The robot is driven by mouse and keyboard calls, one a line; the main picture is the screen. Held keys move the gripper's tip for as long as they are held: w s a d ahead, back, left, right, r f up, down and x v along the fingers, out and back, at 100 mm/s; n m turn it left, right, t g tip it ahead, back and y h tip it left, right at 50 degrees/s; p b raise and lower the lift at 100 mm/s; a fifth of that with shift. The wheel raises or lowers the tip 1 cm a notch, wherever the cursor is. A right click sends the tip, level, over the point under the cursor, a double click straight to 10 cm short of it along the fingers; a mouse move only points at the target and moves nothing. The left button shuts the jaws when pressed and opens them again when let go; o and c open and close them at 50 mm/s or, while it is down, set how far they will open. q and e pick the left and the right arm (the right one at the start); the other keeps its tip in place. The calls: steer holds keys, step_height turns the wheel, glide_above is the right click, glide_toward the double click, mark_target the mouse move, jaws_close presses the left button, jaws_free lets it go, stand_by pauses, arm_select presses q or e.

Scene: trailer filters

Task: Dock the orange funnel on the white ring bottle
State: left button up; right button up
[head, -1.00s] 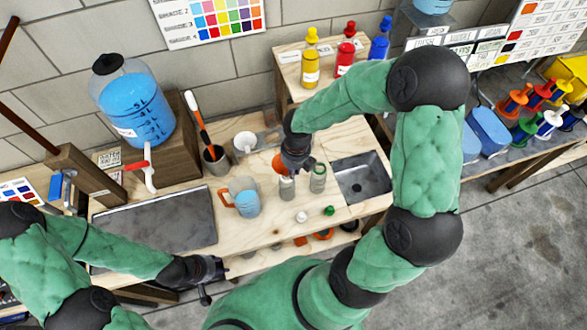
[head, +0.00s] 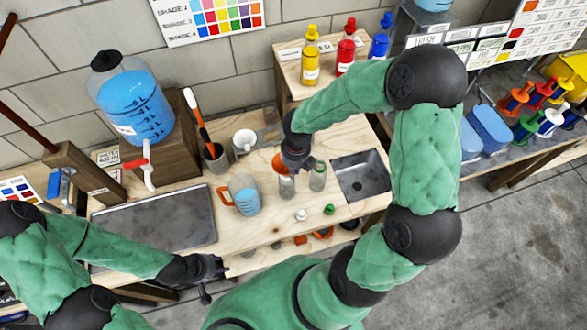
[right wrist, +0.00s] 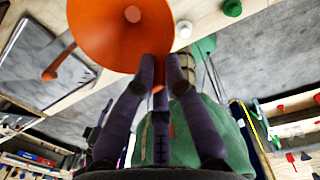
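The orange funnel (head: 279,161) is at my right gripper (head: 291,167), over the worktable. In the right wrist view the funnel's wide cone (right wrist: 105,35) and its hole show, and the right fingers (right wrist: 158,75) are closed on its edge. A clear bottle (head: 287,187) stands upright directly below the funnel and gripper; its neck is hidden, so I cannot see its ring or whether the funnel touches it. A second clear bottle (head: 318,178) with a greenish top stands just right of it. My left gripper (head: 222,271) is empty at the table's front edge; its finger opening is unclear.
A jug of blue liquid (head: 244,197) stands left of the bottles. A white cap (head: 301,215) and a green cap (head: 329,209) lie in front. A sink (head: 362,180) is at the right, a dark tray (head: 155,225) at the left, a white mug (head: 245,141) behind.

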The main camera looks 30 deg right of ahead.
steer(key=shift+o, duration=0.7)
step_height(320, 180, up, 11)
steer(key=p, duration=1.1)
steer(key=shift+s+d+p, duration=0.2)
steer(key=shift+d+p, duration=0.05)
steer(key=shift+p, duration=0.05)
